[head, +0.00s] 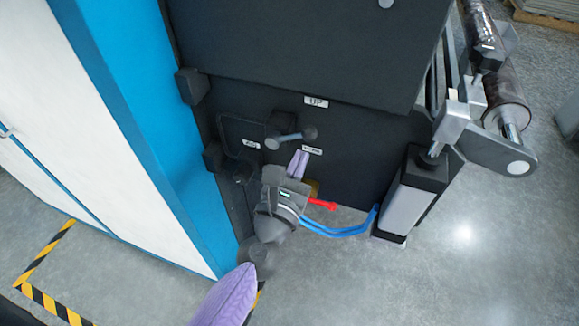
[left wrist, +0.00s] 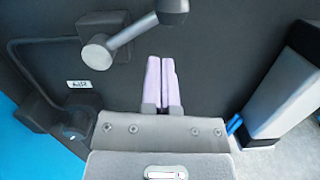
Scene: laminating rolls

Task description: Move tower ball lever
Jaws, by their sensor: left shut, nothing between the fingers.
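The ball lever (head: 291,137) sits on the dark front panel of the tower (head: 300,50). It is a grey rod with a round hub at its left end and a dark ball at its right end, tilted slightly up to the right. It shows at the top of the left wrist view (left wrist: 130,32). My left gripper (head: 299,160) is just below the lever, apart from it in the picture. Its two lilac fingers (left wrist: 161,82) are shut together and hold nothing. My right gripper is in neither view.
An "UP" label (head: 316,101) is above the lever, another label (head: 312,150) below it. A red handle (head: 322,204) and blue hoses (head: 340,232) are beside my left wrist. Rollers (head: 507,90) and a grey cylinder (head: 408,200) stand right. A blue-white cabinet (head: 120,100) borders the left.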

